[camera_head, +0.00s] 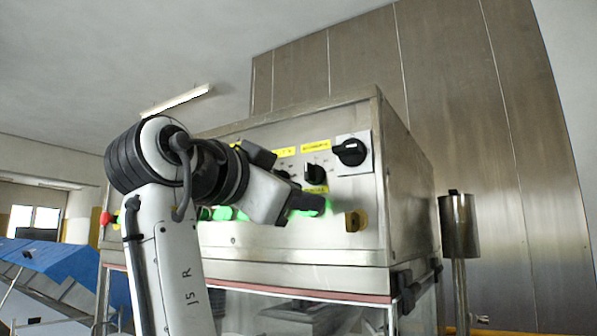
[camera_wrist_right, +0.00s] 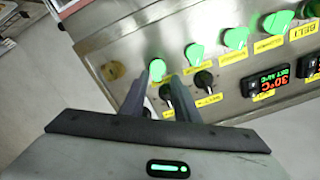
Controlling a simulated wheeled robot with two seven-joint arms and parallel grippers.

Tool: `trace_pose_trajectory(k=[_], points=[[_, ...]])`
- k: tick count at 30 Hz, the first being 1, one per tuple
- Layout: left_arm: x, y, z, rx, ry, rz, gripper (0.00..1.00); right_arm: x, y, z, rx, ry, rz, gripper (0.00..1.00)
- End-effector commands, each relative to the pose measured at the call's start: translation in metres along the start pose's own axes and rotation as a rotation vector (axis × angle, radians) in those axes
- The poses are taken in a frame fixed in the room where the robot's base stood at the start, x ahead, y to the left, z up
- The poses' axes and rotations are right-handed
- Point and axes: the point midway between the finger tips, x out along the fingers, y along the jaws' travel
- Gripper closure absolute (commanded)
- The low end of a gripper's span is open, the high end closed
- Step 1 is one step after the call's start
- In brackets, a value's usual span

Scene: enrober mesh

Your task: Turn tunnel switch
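A steel control panel (camera_head: 260,245) carries knobs and black switches with yellow labels. In the head view my right arm reaches across it, and its gripper (camera_head: 308,205) is close to the panel's right part, hiding some controls. In the right wrist view the gripper (camera_wrist_right: 160,82) is open, its two dark fingers apart. A green lit knob (camera_wrist_right: 157,68) shows between or just beyond the fingertips, and a black switch (camera_wrist_right: 167,91) shows between the fingers. Another black switch (camera_wrist_right: 203,79) is just right of them. I cannot tell whether the fingers touch anything, nor read which label says tunnel.
A large black rotary switch (camera_head: 351,152) is at the panel's upper right. A brass-coloured fitting (camera_head: 356,220) is below it. More green knobs (camera_wrist_right: 236,38) and a red-and-green digital display (camera_wrist_right: 270,82) line the panel. A steel cylinder on a post (camera_head: 459,225) stands at right.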

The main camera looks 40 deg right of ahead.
Motion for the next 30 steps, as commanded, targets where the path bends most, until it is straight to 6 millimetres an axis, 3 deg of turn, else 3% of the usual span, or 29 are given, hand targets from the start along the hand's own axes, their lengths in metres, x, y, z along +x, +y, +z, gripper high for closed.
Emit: trace_pose_trajectory(k=[6,13,19,30], points=[[-0.001,0.0,-0.001,0.0,0.0,0.0,0.72,-0.001,-0.021,-0.038,0.002,0.002,-0.001,0.72],[-0.001,0.0,-0.001,0.0,0.0,0.0,0.72,0.0,-0.039,-0.067,0.001,0.001,-0.001,0.72],[-0.001,0.0,-0.001,0.0,0.0,0.0,0.72,0.0,-0.045,-0.077,0.002,0.0,0.0,0.72],[0.0,0.0,0.0,0.0,0.0,0.0,0.72,0.0,-0.045,-0.075,0.003,0.007,-0.009,0.72]])
